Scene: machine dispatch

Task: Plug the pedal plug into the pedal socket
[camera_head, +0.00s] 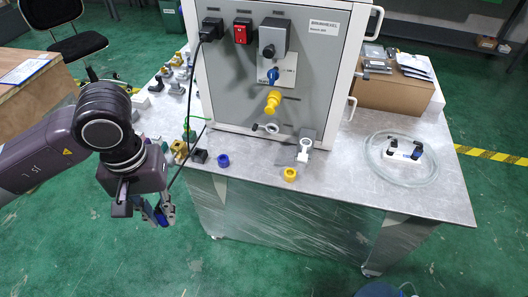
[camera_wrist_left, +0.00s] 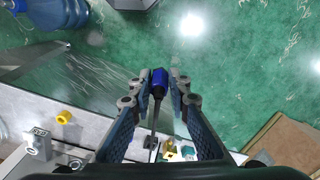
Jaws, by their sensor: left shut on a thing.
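My left gripper (camera_head: 160,213) hangs off the table's front left edge, over the green floor. It is shut on a blue plug with a black cable, which also shows between the fingertips in the left wrist view, where the blue plug (camera_wrist_left: 158,78) points away from the wrist. The cable (camera_wrist_left: 153,120) runs back between the fingers. The grey machine panel (camera_head: 235,85) is right of the gripper and apart from it. It carries a blue fitting (camera_head: 272,76) and a yellow fitting (camera_head: 272,102). I cannot tell which opening is the pedal socket. My right gripper is not in view.
A blue ring (camera_head: 223,160) and a yellow ring (camera_head: 290,174) lie on the metal table (camera_head: 340,180) before the machine. Small parts (camera_head: 180,150) crowd its left end. A wooden desk (camera_head: 35,85) stands at left.

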